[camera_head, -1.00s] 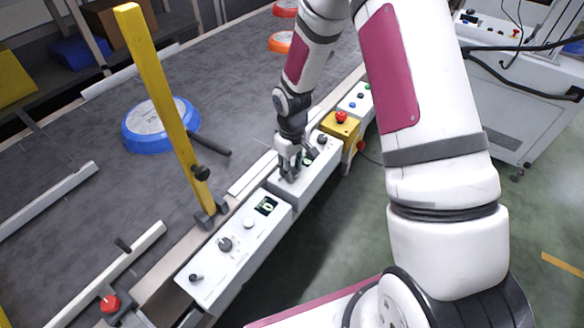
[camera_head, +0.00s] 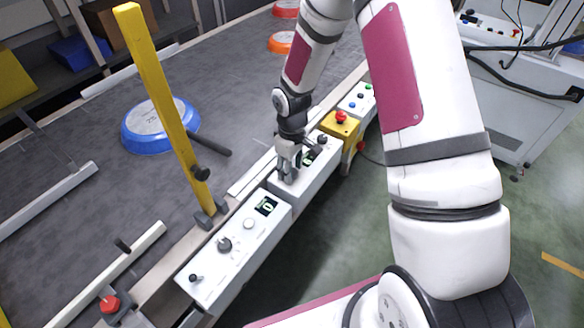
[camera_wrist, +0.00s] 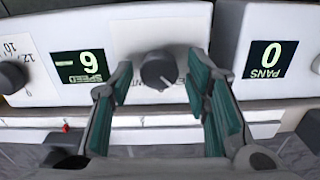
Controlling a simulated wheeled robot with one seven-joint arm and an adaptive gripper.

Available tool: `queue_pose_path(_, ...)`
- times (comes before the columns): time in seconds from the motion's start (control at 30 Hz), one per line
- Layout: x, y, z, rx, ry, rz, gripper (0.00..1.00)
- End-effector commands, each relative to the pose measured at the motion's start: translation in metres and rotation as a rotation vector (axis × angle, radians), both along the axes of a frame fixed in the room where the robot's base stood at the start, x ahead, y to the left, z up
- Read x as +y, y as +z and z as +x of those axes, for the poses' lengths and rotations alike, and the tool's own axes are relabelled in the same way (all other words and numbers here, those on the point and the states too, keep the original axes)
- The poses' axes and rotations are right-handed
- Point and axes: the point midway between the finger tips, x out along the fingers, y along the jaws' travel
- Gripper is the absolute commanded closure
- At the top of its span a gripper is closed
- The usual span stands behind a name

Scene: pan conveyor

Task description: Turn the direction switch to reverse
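A dark round knob (camera_wrist: 157,70) sits on a white control panel (camera_wrist: 130,32) in the wrist view, with a partly hidden label behind it. I take it to be the direction switch, but its label cannot be read. My gripper (camera_wrist: 158,88) is open, with one green-padded finger on each side of the knob and a visible gap to both. In the head view my gripper (camera_head: 284,176) is low over the middle white control box (camera_head: 318,180); the knob is hidden there.
The wrist view shows a SPEED display (camera_wrist: 80,66), a PANS display (camera_wrist: 264,60) and another dark knob (camera_wrist: 12,76). A yellow post (camera_head: 165,105), a blue pan (camera_head: 155,140) and a yellow box with a red button (camera_head: 341,117) are near the boxes.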

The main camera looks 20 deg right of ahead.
Motion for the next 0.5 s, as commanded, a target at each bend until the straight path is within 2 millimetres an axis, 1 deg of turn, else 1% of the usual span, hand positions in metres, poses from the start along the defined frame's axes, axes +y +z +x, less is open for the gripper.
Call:
queue_pose_path(0.33, -0.001, 0.003, 0.0, -0.001, -0.001, -0.001, 0.51)
queue_pose_path(0.43, -0.001, 0.012, 0.001, -0.003, -0.001, -0.001, 0.51)
queue_pose_path(0.5, -0.001, 0.023, 0.001, -0.003, -0.001, -0.001, 0.51)
